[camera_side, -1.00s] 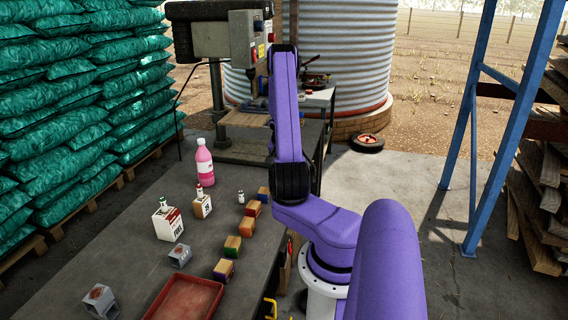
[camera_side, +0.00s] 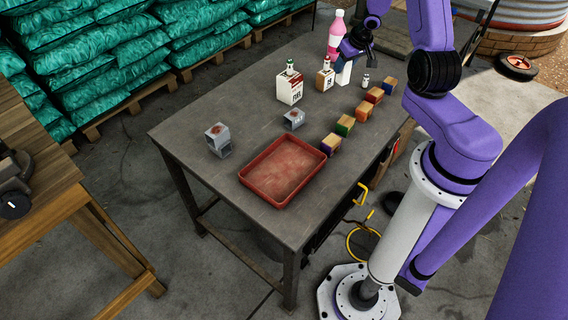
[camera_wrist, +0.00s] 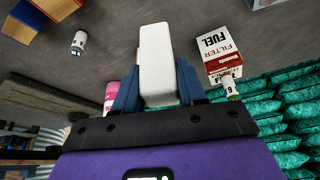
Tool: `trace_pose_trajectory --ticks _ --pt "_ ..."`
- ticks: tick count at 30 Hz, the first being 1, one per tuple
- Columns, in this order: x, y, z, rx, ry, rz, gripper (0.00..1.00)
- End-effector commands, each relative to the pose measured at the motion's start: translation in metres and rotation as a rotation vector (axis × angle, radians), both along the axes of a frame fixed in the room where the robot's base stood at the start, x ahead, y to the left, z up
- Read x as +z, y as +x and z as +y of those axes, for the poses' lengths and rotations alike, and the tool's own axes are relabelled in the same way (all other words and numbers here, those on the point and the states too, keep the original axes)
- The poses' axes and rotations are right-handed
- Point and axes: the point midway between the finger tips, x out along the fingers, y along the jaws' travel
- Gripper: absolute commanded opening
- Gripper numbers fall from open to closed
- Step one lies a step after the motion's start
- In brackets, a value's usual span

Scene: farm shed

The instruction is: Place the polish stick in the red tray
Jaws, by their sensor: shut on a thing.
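My gripper (camera_side: 354,46) is at the far end of the grey table, beside the pink bottle. It is shut on a plain white bar (camera_side: 344,72), which looks like the polish stick. In the wrist view the white bar (camera_wrist: 156,58) sits between the two blue fingers (camera_wrist: 158,92) and sticks out past them. Its lower end is close to the tabletop; I cannot tell whether it touches. The red tray (camera_side: 284,172) lies empty at the near end of the table, well away from my gripper.
A pink bottle (camera_side: 335,38), a white carton (camera_side: 289,88), a brown-and-white bottle (camera_side: 325,76) and a small white bottle (camera_side: 365,81) stand near my gripper. Several coloured blocks (camera_side: 345,125) line the right edge. Two grey blocks (camera_side: 218,140) (camera_side: 293,120) stand near the tray.

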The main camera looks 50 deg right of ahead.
Motion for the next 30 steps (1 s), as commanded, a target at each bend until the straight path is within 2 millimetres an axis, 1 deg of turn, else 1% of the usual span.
trace_pose_trajectory --ticks 1,2,3,5,6,8,9,11,12,13,14,15,18,21,24,27,30 --pt "-0.002 0.011 0.024 0.118 0.001 0.001 0.06" --pt "-0.004 0.016 0.037 0.187 0.002 0.000 0.06" --pt "-0.005 0.022 0.055 0.277 0.001 0.001 0.06" --pt "-0.007 0.029 0.083 0.415 0.002 0.001 0.06" --pt "-0.008 0.032 0.101 0.506 0.002 0.001 0.06" --pt "-0.010 0.036 0.129 0.644 0.001 0.001 0.06" --pt "-0.012 0.036 0.147 0.736 0.002 0.000 0.06" --pt "-0.013 0.036 0.175 0.874 0.002 0.000 0.06" --pt "-0.014 0.034 0.194 0.967 0.002 0.000 0.06" --pt "-0.015 0.032 0.208 1.037 0.001 0.000 0.06" --pt "-0.015 0.029 0.221 1.108 0.001 0.000 0.06" --pt "-0.016 0.024 0.239 1.201 0.003 0.000 0.06" --pt "-0.017 0.009 0.280 1.422 0.001 0.000 0.06" --pt "-0.018 -0.008 0.312 1.610 0.002 -0.001 0.06" --pt "-0.018 -0.023 0.334 1.752 0.001 -0.001 0.06" --pt "-0.017 -0.034 0.347 1.845 0.000 -0.001 0.06" --pt "-0.020 -0.040 0.353 1.889 0.002 0.000 0.06"
